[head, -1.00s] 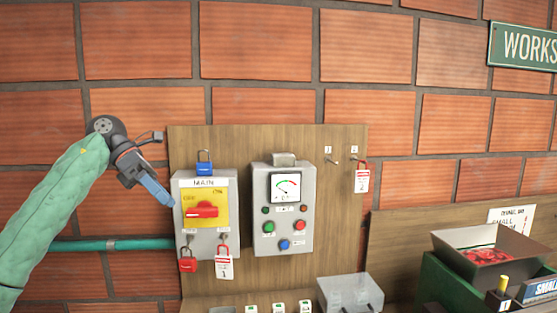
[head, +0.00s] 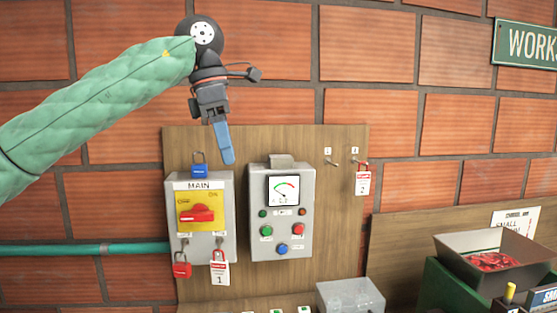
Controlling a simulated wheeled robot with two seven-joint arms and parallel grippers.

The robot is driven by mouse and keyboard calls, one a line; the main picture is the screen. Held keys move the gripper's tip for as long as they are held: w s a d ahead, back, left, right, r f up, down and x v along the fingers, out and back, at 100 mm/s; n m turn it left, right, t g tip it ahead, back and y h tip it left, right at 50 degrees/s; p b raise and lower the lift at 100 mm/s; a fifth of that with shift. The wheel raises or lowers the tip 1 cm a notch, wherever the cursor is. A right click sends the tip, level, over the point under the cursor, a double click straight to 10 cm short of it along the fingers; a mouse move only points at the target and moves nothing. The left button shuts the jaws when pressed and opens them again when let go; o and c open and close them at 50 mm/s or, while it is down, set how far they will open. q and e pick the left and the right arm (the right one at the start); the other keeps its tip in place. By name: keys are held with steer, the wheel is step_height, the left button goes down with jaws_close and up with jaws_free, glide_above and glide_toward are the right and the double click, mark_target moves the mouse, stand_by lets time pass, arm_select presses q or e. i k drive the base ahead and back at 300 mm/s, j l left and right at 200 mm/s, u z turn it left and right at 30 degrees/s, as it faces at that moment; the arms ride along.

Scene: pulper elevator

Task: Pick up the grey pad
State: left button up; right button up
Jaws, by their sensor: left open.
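I cannot make out a grey pad in the head view. My left gripper (head: 225,152) points down, with its blue fingers in front of the wooden board, above and to the right of the MAIN switch box. The fingers overlap edge-on, and nothing shows held in them. A blue padlock (head: 200,171) hangs at the top of the MAIN box (head: 183,240), left of and a little below the fingertips. My right gripper is not in view.
The MAIN box carries a red rotary handle (head: 196,213), a red padlock (head: 181,269) and a tag (head: 219,273). A gauge box (head: 300,215) stands beside it.

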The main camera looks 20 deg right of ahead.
mark_target(276, 162)
steer(key=i+l, duration=0.7)
steer(key=l, duration=0.15)
